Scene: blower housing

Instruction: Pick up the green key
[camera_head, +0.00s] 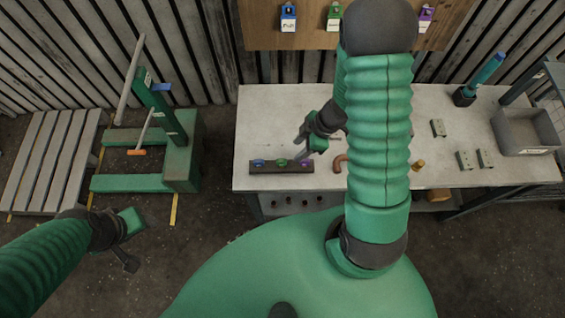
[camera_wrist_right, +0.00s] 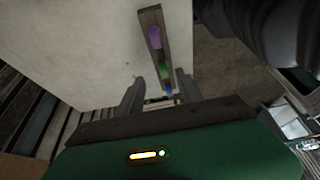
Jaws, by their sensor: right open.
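The green key (camera_head: 281,162) sits in a dark rack (camera_head: 265,170) near the table's front left edge, between a blue key (camera_head: 258,162) and a purple key (camera_head: 304,162). In the right wrist view the green key (camera_wrist_right: 163,72) lies beyond my fingers, in the middle of the rack. My right gripper (camera_head: 302,145) is open, just behind and above the rack's right part. In the wrist view its two fingers (camera_wrist_right: 160,92) stand apart on either side of the rack, with nothing visibly gripped. My left gripper (camera_head: 132,240) is far left, off the table; its jaw state is unclear.
Blue (camera_head: 288,18), green (camera_head: 334,16) and purple (camera_head: 426,16) lock-like blocks hang on a wooden board. A grey bin (camera_head: 525,132) stands on the table's right, near small grey-green blocks (camera_head: 438,128). A green frame (camera_head: 180,165) stands left. My right arm hides the table's middle.

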